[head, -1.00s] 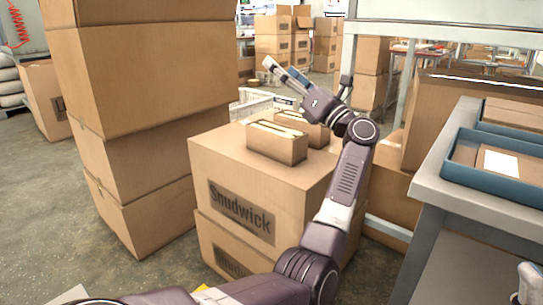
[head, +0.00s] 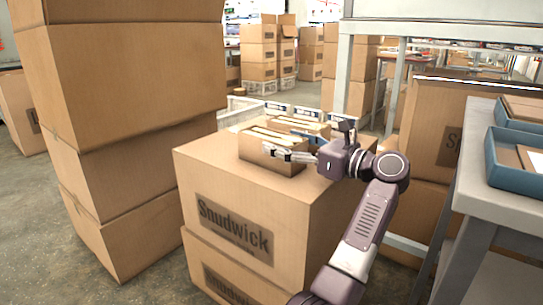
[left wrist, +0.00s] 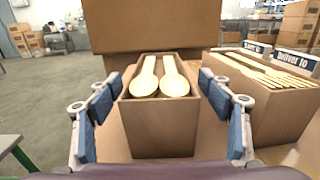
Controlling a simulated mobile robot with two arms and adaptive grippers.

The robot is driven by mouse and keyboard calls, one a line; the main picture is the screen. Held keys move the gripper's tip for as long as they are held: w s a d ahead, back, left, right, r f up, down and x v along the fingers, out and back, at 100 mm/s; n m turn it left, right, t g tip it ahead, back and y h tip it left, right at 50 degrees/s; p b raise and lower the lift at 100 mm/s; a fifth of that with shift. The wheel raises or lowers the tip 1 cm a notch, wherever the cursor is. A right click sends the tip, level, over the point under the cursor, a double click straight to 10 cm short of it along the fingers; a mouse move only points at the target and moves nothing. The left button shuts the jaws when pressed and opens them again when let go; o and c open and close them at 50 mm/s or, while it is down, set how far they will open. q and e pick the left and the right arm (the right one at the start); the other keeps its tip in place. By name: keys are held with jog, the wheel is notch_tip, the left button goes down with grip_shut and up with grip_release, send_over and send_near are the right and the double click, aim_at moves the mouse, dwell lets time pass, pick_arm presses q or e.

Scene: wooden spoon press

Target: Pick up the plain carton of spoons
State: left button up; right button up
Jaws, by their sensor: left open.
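The plain carton of spoons (head: 262,160) is a small open brown box on top of a large Snudwick box. In the left wrist view the carton (left wrist: 163,125) is upright, with two pale wooden spoons on top, bowls toward me. My left gripper (head: 305,148) is open at its right end. In the left wrist view the gripper's blue-padded fingers (left wrist: 163,112) stand either side of the carton, with visible gaps. A second carton (left wrist: 270,112) of wooden forks stands close on the right in that view. My right gripper is not in view.
The large Snudwick box (head: 225,205) tops another. A tall box stack (head: 130,90) rises close on the left. White labelled bins (head: 247,105) stand behind. At right, a grey table (head: 490,190) holds blue trays (head: 512,180).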

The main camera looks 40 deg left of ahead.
pick_arm(q)
jog(key=shift+s+a+b, duration=0.15)
jog(key=shift+a+b, duration=0.25)
jog(key=shift+a, duration=0.95)
jog(key=shift+c, duration=0.2)
jog(key=c, duration=1.3)
jog(key=shift+c, duration=0.6)
jog(key=shift+r, duration=0.1)
